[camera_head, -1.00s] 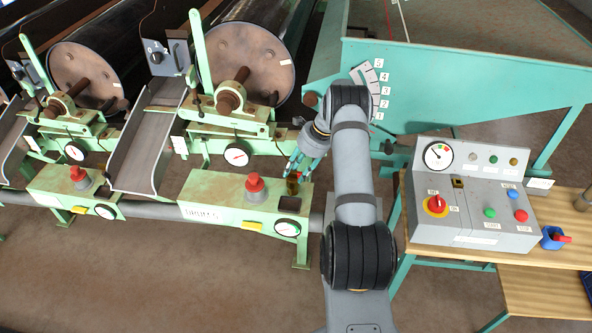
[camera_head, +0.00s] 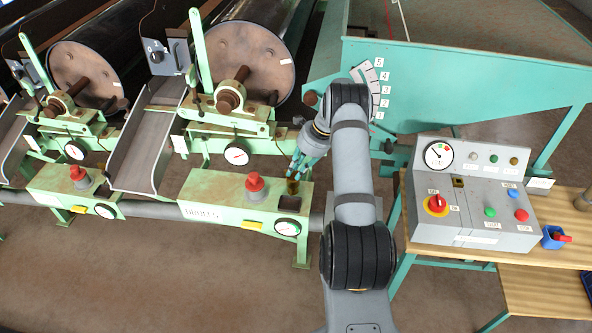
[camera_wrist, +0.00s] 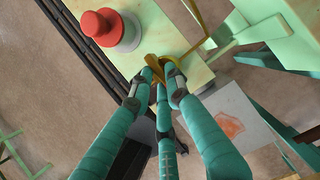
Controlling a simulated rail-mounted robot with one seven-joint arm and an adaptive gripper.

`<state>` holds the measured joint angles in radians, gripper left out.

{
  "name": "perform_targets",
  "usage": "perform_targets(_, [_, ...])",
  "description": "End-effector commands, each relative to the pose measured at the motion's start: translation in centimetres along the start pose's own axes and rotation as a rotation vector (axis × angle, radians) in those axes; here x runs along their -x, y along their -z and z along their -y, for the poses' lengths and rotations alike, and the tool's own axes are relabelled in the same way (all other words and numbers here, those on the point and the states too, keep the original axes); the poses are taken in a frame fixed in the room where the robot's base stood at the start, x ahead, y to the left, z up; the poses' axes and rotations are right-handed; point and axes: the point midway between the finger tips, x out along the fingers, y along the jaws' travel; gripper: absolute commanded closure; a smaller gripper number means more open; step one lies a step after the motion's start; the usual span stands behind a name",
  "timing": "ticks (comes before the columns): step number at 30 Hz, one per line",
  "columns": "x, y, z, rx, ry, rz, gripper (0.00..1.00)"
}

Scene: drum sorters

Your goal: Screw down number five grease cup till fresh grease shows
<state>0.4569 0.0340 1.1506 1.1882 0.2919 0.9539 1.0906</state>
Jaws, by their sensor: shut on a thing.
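A small brass grease cup (camera_head: 293,187) stands at the right end of the top of a pale green bearing box (camera_head: 222,192). My gripper (camera_head: 297,175), with teal fingers, comes down on it from above right. In the wrist view the fingertips (camera_wrist: 158,84) are closed around the brass cup (camera_wrist: 155,63), which shows just beyond them. The fingers hide part of the cup. I cannot read a number on it, and no grease is clearly visible around it.
A red-capped fitting (camera_head: 254,185) stands left of the cup on the same box; it also shows in the wrist view (camera_wrist: 98,25). A round gauge (camera_head: 287,227) is on the front face. A grey control panel (camera_head: 470,200) stands right of my arm.

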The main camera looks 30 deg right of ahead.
Motion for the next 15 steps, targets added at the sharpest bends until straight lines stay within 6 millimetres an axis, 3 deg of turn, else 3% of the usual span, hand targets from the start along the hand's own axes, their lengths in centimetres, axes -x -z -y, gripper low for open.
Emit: perform_targets(15, [-0.37, -0.16, -0.44, -0.319, 0.132, 0.000, 1.00])
